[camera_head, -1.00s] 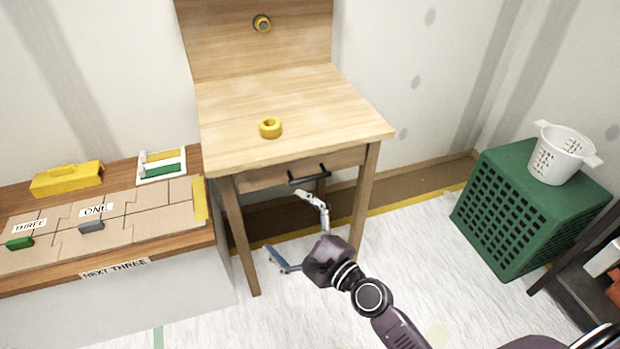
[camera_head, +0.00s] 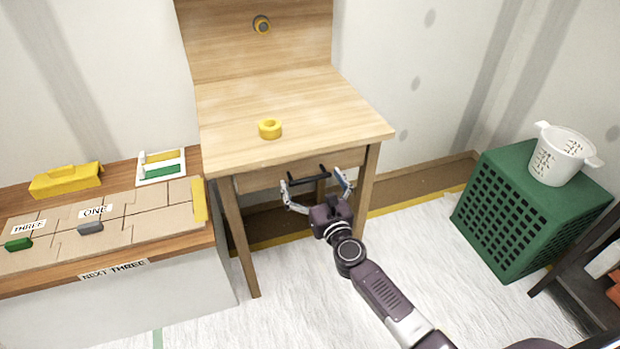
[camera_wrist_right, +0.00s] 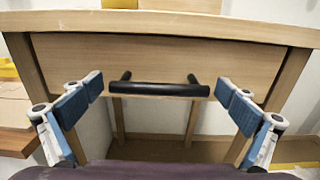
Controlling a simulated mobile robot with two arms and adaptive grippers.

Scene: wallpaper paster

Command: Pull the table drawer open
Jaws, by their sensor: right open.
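The wooden table (camera_head: 300,100) stands against the wall with a shallow drawer (camera_head: 262,178) under its top. The drawer looks shut. Its black bar handle (camera_head: 309,174) also shows in the right wrist view (camera_wrist_right: 158,90), lying level across the drawer front. My right gripper (camera_head: 317,182) is open in front of the drawer, with one finger to each side of the handle. In the right wrist view the blue finger pads (camera_wrist_right: 155,103) stand wide apart, with the handle between and beyond them, not visibly touched. My left gripper is not in view.
A yellow ring (camera_head: 270,129) lies on the tabletop. A low bench (camera_head: 180,235) with cardboard pieces and a yellow box (camera_head: 66,180) stands at the left. The floor before the table is clear.

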